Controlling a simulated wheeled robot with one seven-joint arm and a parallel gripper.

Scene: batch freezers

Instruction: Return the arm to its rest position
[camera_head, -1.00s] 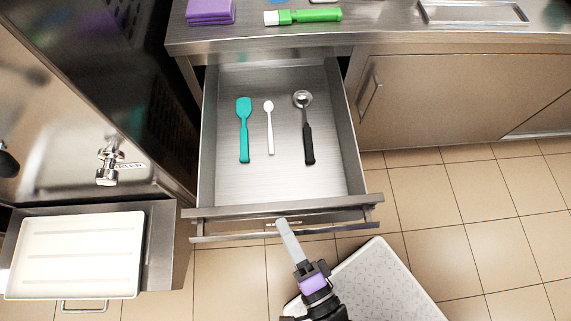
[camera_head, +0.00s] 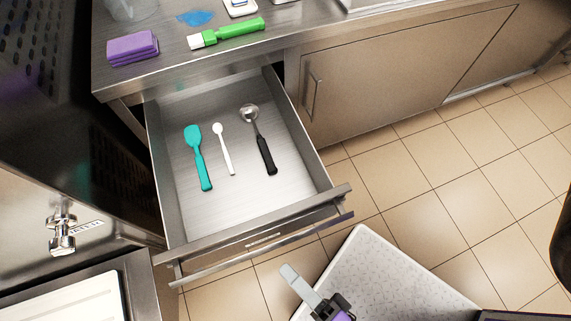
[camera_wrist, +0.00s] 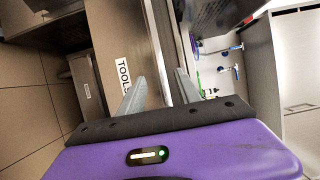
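My gripper (camera_head: 290,274) is low in the head view, in front of the open drawer (camera_head: 235,215) and apart from its handle. In the wrist view my gripper (camera_wrist: 158,86) shows two grey fingers spread apart with nothing held between them. The drawer holds a teal spatula (camera_head: 198,157), a small white spoon (camera_head: 224,150) and a ladle with a black handle (camera_head: 262,145). A label reading "TOOL" (camera_wrist: 123,75) shows beyond the fingers in the wrist view, partly hidden by one finger.
The steel counter (camera_head: 170,65) holds a purple sponge stack (camera_head: 132,48) and a green-handled brush (camera_head: 228,33). A machine with a metal tap (camera_head: 61,232) stands at the left, above a white tray (camera_head: 70,303). Tiled floor (camera_head: 430,180) is open at the right.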

